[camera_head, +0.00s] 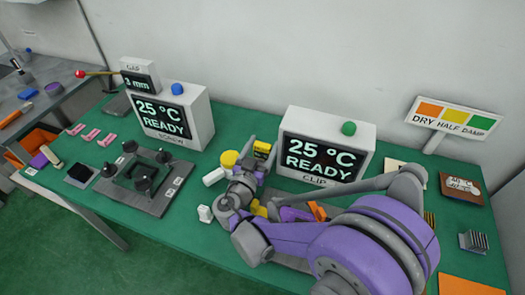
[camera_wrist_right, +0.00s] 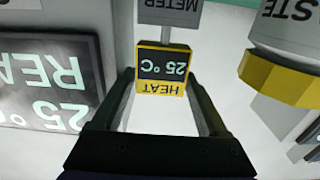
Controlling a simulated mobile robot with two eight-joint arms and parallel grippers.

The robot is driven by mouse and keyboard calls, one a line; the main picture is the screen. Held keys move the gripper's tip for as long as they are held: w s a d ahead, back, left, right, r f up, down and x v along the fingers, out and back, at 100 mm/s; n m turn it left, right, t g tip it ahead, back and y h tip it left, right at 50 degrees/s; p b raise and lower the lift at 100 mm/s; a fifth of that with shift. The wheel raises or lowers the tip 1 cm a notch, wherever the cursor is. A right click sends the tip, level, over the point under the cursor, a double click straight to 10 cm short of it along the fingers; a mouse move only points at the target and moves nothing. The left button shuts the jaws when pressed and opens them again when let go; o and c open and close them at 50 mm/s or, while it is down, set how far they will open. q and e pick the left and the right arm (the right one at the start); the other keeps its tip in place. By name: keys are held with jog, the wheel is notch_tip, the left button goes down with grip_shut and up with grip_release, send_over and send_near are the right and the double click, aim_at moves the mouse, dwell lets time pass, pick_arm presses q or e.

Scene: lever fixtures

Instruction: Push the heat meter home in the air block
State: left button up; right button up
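The heat meter (camera_wrist_right: 162,70) is a small dark display with a yellow band reading HEAT and 25 °C, upside down in the right wrist view. A stem joins it to a grey METER plate (camera_wrist_right: 172,12). My right gripper (camera_wrist_right: 161,82) has its fingertips apart, at either side of the meter. I cannot tell whether they touch it. In the head view the meter (camera_head: 262,149) shows as a yellow and dark piece beside my right gripper (camera_head: 248,172). No air block is readable by name. A dark block with several round knobs (camera_head: 152,163) stands left of the gripper. My left gripper is not in view.
A white box reading 25 °C READY (camera_head: 365,161) stands close behind the right gripper, and another (camera_head: 200,115) stands farther left. A yellow-capped paste container (camera_wrist_right: 275,75) is close beside the meter. Pink pieces (camera_head: 91,134) lie at the left. Green table (camera_head: 90,205) shows bare along the front left.

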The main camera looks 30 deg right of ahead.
jog(key=c, duration=1)
